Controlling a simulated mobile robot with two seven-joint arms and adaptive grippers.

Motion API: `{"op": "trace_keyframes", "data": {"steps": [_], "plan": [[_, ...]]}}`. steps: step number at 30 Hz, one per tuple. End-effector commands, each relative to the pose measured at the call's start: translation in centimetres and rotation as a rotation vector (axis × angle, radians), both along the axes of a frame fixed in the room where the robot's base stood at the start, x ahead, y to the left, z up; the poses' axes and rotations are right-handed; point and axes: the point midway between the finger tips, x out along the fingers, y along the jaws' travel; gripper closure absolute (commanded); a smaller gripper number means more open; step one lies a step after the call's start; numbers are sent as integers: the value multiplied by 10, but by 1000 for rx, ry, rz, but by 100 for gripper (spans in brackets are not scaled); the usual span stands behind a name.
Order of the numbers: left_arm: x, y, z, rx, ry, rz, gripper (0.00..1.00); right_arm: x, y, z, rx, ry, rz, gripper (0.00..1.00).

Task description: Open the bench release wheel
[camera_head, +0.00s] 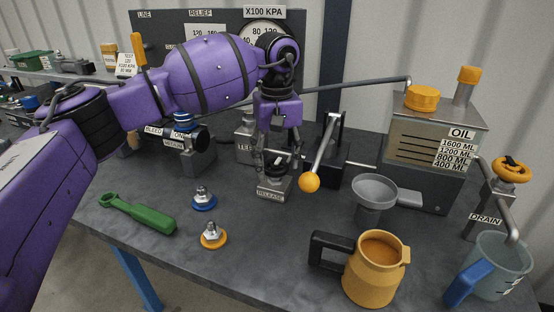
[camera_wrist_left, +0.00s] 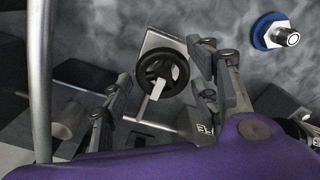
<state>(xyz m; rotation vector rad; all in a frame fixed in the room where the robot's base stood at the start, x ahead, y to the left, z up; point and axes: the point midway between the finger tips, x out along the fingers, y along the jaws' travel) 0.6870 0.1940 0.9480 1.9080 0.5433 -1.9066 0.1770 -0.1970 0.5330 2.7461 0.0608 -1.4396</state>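The bench release wheel (camera_wrist_left: 163,73) is a small black handwheel with light spokes. It sits on a grey block labelled RELEASE (camera_head: 272,195) near the middle of the bench. My left gripper (camera_head: 278,158) points down over the wheel, which the fingers partly hide in the head view. In the wrist view its fingers (camera_wrist_left: 160,68) are spread apart, one on each side of the wheel, with a gap visible at the left finger. I cannot tell the exact height of the fingertips against the rim. My right gripper is not in view.
A pump lever with an orange knob (camera_head: 309,182) stands just right of the wheel. A funnel (camera_head: 374,193), an orange jug (camera_head: 377,270) and the oil tank (camera_head: 432,150) are further right. Blue (camera_head: 204,200) and orange (camera_head: 213,236) couplers and a green wrench (camera_head: 140,213) lie left.

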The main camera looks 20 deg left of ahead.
Motion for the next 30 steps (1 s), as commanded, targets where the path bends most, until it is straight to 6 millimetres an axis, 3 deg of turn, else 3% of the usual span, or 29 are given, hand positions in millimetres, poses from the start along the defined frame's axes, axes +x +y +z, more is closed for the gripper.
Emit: {"op": "trace_keyframes", "data": {"steps": [1,6,17,30], "plan": [[0,0,0,0,0,0,56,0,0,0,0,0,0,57],[0,0,0,-1,-1,0,78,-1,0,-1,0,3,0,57],[0,-1,2,-2,-1,58,79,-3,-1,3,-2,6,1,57],[2,-1,5,-5,-3,402,79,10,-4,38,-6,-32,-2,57]]}}
